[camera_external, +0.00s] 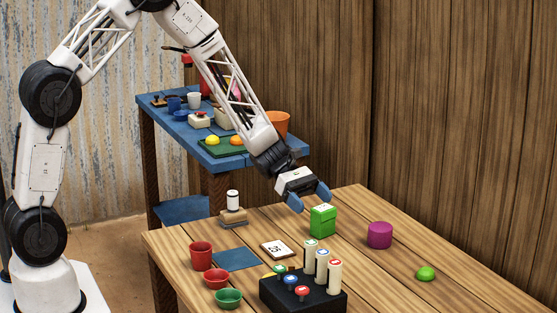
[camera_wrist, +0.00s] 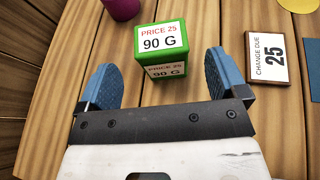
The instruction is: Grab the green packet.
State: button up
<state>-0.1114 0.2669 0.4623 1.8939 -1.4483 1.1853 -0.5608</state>
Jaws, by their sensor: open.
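The green packet (camera_external: 322,221) stands upright on the wooden table in the external view, toward the far side. In the wrist view the green packet (camera_wrist: 163,46) has white labels reading "PRICE 25" and "90 G". My gripper (camera_external: 309,200) is open, with blue fingertips, above and just left of the packet in the external view. In the wrist view my gripper (camera_wrist: 162,85) has its two blue fingers apart, with the packet ahead of and roughly centred between them. The fingers do not appear to touch the packet.
A purple cylinder (camera_external: 380,235) stands right of the packet, and a lime-green round object (camera_external: 426,273) lies farther right. A "CHANGE DUE 25" card (camera_external: 278,250) lies nearer the front. A black box (camera_external: 303,291) with upright cylinders stands at the front.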

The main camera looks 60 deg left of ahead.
aim_at(318, 207)
jog(key=shift+d, duration=0.1)
jog(key=shift+x, duration=2.55)
jog(key=shift+s, duration=0.1)
jog(key=c, duration=1)
jog(key=shift+r, duration=5)
